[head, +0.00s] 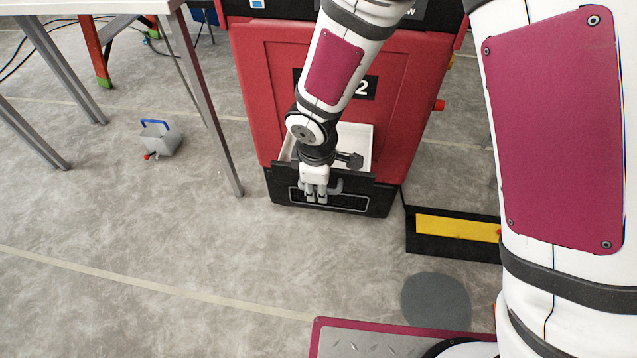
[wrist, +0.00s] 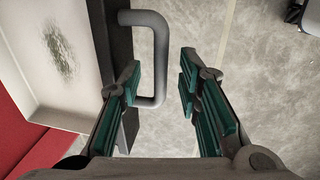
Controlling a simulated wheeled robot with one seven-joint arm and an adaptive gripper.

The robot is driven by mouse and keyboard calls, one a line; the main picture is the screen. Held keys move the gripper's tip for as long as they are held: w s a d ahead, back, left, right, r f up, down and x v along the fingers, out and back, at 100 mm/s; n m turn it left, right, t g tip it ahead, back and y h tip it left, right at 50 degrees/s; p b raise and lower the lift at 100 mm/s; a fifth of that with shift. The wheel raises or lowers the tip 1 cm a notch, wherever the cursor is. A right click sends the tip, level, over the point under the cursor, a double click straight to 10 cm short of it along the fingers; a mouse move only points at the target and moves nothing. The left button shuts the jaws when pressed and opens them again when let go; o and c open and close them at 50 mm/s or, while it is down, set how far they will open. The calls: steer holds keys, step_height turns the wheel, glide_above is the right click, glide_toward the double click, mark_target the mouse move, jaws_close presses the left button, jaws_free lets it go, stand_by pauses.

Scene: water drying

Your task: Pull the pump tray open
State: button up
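The pump tray has a white inside (head: 359,140) and a black front (head: 375,200). It sits low in the red machine, with some of its inside showing. In the wrist view its white inside (wrist: 28,60) is at the left, with a dark speckled patch. The grey U-shaped handle (wrist: 158,62) sticks out from the black front. My gripper (wrist: 160,95) is open, pointing down at the handle. The handle's outer bar lies between the fingers: the left finger appears inside the loop, the right one outside, with a gap. In the head view my gripper (head: 316,197) partly hides the handle.
The red machine (head: 410,110) stands behind the tray. A black and yellow block (head: 455,229) lies at the right. Floor before the tray is clear.

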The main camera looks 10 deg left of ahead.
step_height(320, 180, up, 12)
steer(key=s, duration=0.2)
steer(key=shift+s, duration=0.1)
stand_by(0.6)
steer(key=s+d+r+m+h, duration=0.1)
steer(key=s+d+r+m, duration=0.25)
steer(key=d, duration=0.25)
steer(key=s+d+r+m, duration=0.2)
steer(key=d+r+m, duration=0.1)
steer(key=d+r, duration=0.3)
steer(key=s+d+r+m+h, duration=0.1)
steer(key=s+d+r+m, duration=0.2)
steer(key=d, duration=0.4)
steer(key=s+d+r+m+g+y, duration=0.1)
steer(key=s+d+m, duration=0.25)
steer(key=s, duration=0.55)
steer(key=s+d+r+m+g+y, duration=0.1)
steer(key=s+d+r+m, duration=0.1)
steer(key=s+m, duration=0.45)
step_height(320, 180, up, 34)
steer(key=s+n+t+p, duration=0.1)
steer(key=t+p, duration=0.3)
steer(key=p, duration=2.8)
steer(key=shift+s+d+n, duration=0.15)
steer(key=shift+d+n, duration=0.2)
